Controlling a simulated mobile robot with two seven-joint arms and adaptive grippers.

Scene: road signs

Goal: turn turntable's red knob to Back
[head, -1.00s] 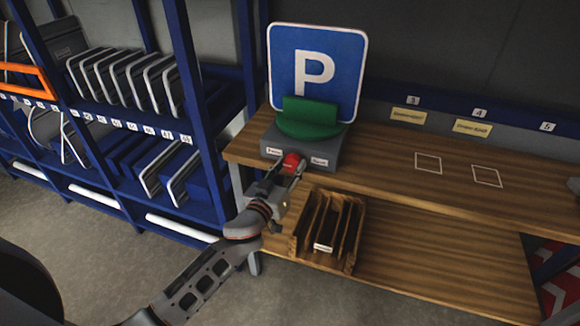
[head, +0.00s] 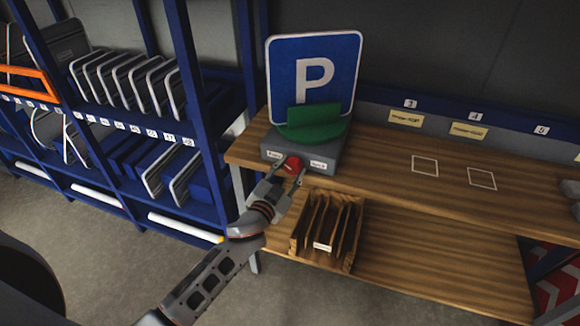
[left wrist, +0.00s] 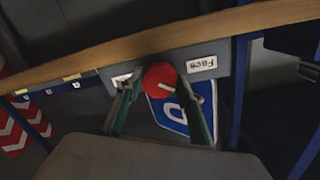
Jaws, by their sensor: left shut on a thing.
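The grey turntable box (head: 325,158) stands on the wooden bench's left end, with a green holder (head: 314,122) and a blue P sign (head: 338,65) on top. The red knob (head: 293,164) is on its front between two white labels. It also shows in the left wrist view (left wrist: 159,77), with a pale mark. There the picture is upside down; the right label (left wrist: 202,64) reads "Face", and the other is partly hidden by a finger. My left gripper (head: 288,172) is shut on the knob, a finger on each side. My right gripper is not in view.
A wooden slotted rack (head: 300,246) sits on the lower shelf below the knob. A blue shelving unit (head: 188,85) with several sign plates stands at the left.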

